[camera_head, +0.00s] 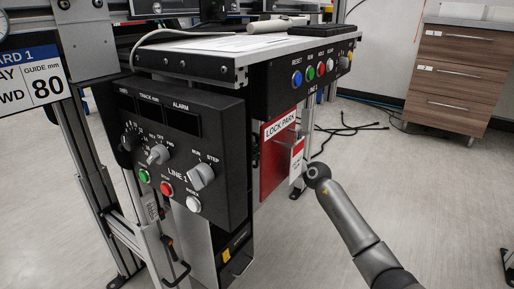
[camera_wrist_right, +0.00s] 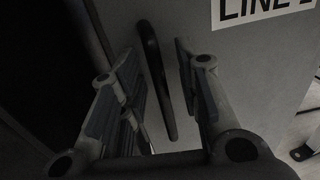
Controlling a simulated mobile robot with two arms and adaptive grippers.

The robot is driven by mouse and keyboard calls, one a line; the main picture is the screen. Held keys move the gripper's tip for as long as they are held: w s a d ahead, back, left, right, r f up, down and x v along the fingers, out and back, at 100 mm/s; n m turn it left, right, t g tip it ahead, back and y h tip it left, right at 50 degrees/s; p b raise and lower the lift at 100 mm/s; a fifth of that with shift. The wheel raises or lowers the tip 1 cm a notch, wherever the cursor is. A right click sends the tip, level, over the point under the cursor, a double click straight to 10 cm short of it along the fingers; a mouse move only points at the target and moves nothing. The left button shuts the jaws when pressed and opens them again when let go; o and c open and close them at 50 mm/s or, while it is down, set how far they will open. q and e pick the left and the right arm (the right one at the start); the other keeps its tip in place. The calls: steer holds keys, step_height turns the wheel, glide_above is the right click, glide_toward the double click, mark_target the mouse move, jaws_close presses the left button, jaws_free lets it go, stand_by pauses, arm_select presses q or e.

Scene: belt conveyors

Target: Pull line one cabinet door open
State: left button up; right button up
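In the right wrist view a dark upright bar handle (camera_wrist_right: 155,80) stands on a grey door panel (camera_wrist_right: 220,60). A white label (camera_wrist_right: 262,8) reading LINE and a cut-off character is at the panel's upper right. My right gripper (camera_wrist_right: 156,58) is open, with one finger on each side of the handle. I see gaps beside the handle; whether the fingers touch it I cannot tell. In the head view my right arm comes in from the lower right and ends near a red LOCK PARK board (camera_head: 274,160). The gripper's fingers and the handle are not clear there. My left gripper is not in view.
A black LINE 1 control box (camera_head: 190,150) with knobs and buttons stands at left centre. A button panel (camera_head: 310,72) is under the conveyor edge. A wooden drawer unit (camera_head: 460,75) stands at back right. Cables (camera_head: 345,130) lie on the floor. Floor at right is clear.

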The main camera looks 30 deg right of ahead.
steer(key=shift+c, duration=0.5)
jaws_close()
steer(key=shift+f, duration=0.1)
